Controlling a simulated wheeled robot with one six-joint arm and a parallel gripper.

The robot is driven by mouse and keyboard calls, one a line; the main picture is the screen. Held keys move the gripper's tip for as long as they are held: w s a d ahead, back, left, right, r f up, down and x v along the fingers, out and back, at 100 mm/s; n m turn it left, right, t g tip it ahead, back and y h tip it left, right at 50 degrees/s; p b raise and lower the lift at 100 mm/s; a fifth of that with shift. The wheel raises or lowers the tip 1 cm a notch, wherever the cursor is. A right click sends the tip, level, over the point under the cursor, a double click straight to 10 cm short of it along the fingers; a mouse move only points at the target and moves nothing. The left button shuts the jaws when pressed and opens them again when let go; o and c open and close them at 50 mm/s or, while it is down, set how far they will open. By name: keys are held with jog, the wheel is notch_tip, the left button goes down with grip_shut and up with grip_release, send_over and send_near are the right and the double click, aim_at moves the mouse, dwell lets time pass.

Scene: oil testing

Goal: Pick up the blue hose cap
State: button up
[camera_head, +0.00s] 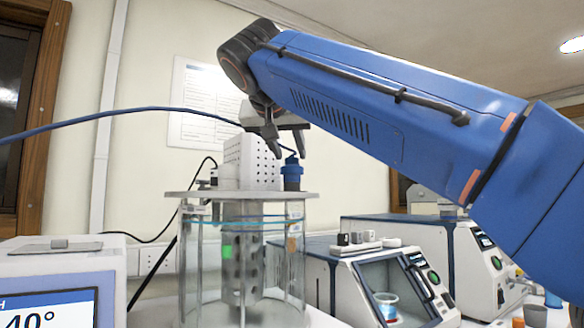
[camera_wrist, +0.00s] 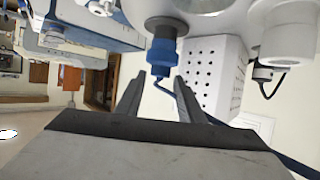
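The blue hose cap (camera_head: 292,176) stands upright on the lid of the glass bath (camera_head: 242,194), right of a white perforated box. A thin blue hose (camera_head: 147,109) arches in from the left and runs down to the cap's top. In the wrist view, the cap (camera_wrist: 163,52) and hose show just beyond the fingertips. My gripper (camera_head: 286,152) is above the cap, pointing down. In the wrist view, my gripper (camera_wrist: 161,80) has its fingers apart, with the hose end and cap between and beyond them. The fingers appear clear of the cap.
The perforated white box (camera_head: 252,160) stands close beside the cap on the lid. Blue-and-white test machines (camera_head: 378,285) stand to the right under my arm. A device with a screen (camera_head: 55,290) is at the lower left. A wall is behind.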

aim_at(295, 166)
jog(key=shift+x, duration=3.9)
jog(key=shift+c, duration=0.7)
jog(key=c, duration=0.7)
